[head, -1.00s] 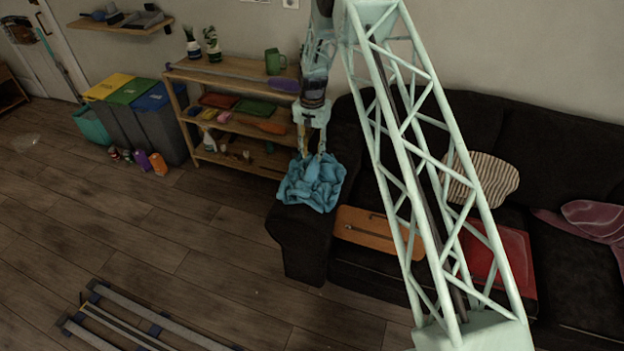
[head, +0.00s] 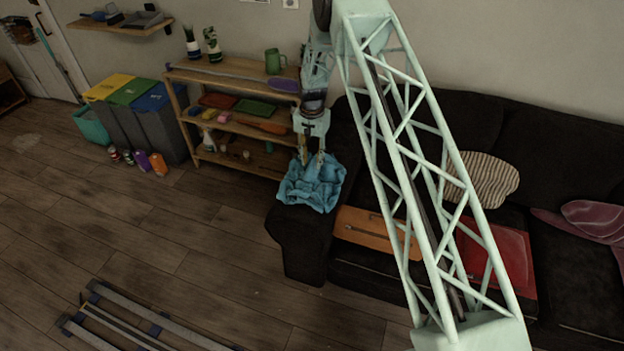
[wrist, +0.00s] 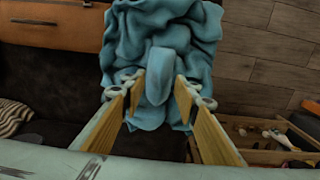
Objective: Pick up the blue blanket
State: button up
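The blue blanket (head: 309,186) lies crumpled over the arm of the dark sofa in the head view. It also fills the upper middle of the wrist view (wrist: 160,30). My gripper (head: 313,160) points down at the blanket's back part. In the wrist view my gripper (wrist: 157,88) has its fingers apart, with a raised fold of the blanket between them. A gap shows between the fold and the fingers. In the head view the fingertips overlap the blanket's top edge; whether they touch it I cannot tell.
A wooden shelf (head: 235,70) with several items stands close behind and left of my gripper.

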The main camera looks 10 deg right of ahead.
jog(key=shift+f, duration=0.85)
grip_shut()
